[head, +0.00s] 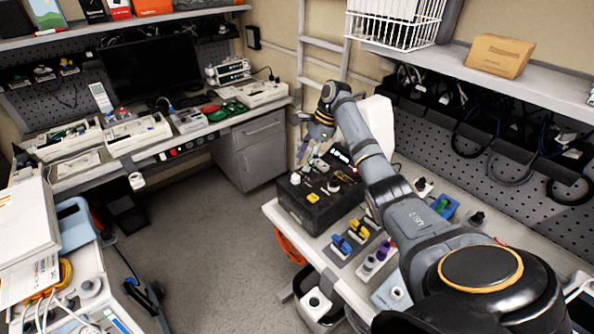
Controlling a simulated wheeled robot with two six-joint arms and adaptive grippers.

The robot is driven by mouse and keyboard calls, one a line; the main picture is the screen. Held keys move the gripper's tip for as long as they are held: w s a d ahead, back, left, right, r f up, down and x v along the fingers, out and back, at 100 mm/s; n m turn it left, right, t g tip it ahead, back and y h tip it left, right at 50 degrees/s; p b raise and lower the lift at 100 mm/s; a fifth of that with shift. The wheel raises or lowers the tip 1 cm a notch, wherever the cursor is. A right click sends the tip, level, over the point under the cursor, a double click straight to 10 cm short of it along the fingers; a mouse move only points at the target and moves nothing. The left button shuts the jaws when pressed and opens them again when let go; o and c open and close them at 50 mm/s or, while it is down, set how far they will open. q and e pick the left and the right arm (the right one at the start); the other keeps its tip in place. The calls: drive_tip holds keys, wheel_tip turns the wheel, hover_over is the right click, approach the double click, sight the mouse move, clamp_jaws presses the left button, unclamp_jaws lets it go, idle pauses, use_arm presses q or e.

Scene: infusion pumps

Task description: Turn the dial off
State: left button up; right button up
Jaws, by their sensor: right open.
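A black box-shaped unit (292,205) stands on the near bench at its left end. Its top carries white lettering, small yellow parts (313,197) and several small round knobs, one (334,187) near the right side and one (295,179) near the left. I cannot tell which knob is the dial, or how it is set. My right gripper (308,146) is open and empty, above the far side of the unit and apart from the knobs as far as I can see. My arm partly hides the unit's right side. My left gripper is not in view.
On the bench (345,268) right of the unit are yellow-and-blue connectors (356,232), purple-topped parts (383,250) and a blue part (444,206). A pegboard with hanging cables rises behind. A bin (314,304) stands below the front edge.

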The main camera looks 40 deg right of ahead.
sight(295, 176)
drive_tip(key=x, duration=0.2)
drive_tip(key=shift+w+f, duration=0.15)
drive_tip(key=shift+f, duration=0.15)
drive_tip(key=shift+w+d+f+p, duration=0.1)
drive_tip(key=shift+w+f+p, duration=0.15)
drive_tip(key=shift+f, duration=0.3)
drive_tip(key=shift+w+f+p, duration=0.15)
drive_tip(key=shift+w+f, duration=0.1)
drive_tip(key=shift+f, duration=0.3)
drive_tip(key=x, duration=0.3)
drive_tip(key=shift+w+d, duration=0.15)
drive_tip(key=shift+d, duration=0.05)
drive_tip(key=shift+a, duration=0.15)
drive_tip(key=shift+c, duration=0.8)
drive_tip(key=shift+f, duration=0.1)
drive_tip(key=c, duration=0.5)
clamp_jaws()
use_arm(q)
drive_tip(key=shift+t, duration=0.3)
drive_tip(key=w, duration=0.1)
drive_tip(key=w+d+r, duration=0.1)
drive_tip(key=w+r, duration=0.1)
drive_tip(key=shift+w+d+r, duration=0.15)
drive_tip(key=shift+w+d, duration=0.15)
